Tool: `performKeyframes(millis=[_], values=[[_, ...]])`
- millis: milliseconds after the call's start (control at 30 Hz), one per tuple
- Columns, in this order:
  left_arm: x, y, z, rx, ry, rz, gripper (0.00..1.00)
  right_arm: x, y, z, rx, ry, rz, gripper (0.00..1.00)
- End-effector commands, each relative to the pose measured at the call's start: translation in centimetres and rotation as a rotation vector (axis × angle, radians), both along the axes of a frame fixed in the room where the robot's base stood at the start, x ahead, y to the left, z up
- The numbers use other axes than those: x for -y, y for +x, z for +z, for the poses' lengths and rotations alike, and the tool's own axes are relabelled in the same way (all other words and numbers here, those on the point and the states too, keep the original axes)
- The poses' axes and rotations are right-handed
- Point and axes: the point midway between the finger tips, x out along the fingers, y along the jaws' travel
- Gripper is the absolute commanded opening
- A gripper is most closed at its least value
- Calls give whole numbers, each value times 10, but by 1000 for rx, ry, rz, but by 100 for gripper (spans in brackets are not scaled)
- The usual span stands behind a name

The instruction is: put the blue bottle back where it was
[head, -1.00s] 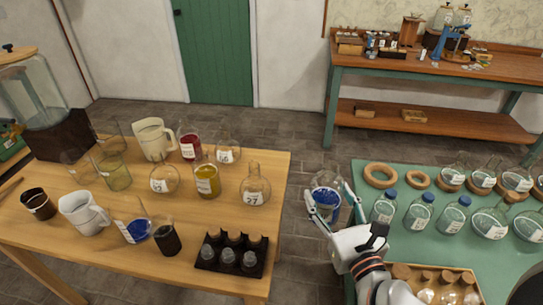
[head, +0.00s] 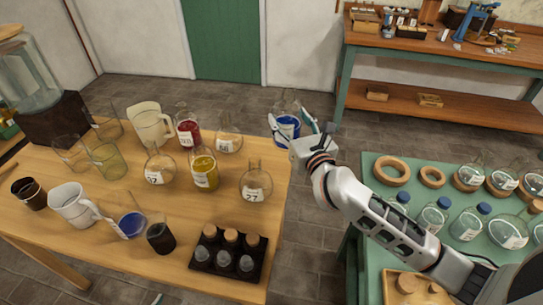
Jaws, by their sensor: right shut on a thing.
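My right gripper (head: 296,134) is shut on the blue bottle (head: 287,127), a clear glass vessel with blue liquid and a narrow neck. It is held roughly upright over the gap just beyond the right far corner of the wooden table (head: 275,200), and the fingers hide part of its sides. A small tip of what looks like my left gripper (head: 157,298) shows at the bottom edge, below the table's front; its jaws cannot be made out. Another glass with blue liquid (head: 131,226) stands on the table's front left part.
Red (head: 188,132) and yellow (head: 204,174) flasks, a clear flask labelled 27 (head: 256,184), jugs and a black rack (head: 228,258) of stoppered vials crowd the wooden table. A green table (head: 385,220) at right holds cork rings (head: 391,173) and several bottles. Stone floor lies between.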

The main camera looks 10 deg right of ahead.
Motion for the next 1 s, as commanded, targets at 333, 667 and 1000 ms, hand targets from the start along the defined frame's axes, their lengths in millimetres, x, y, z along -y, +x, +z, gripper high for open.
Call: performKeyframes(millis=[333,667,1000], values=[[0,-1,0,-2,0,2,40,-22,75,53,15,-8,42,10],[2,2,1,1,-8,9,40,-26,91,49,11,-12,50,10],[8,6,-3,17,-17,0,40,-26,90,-28,9,-11,50,10]])
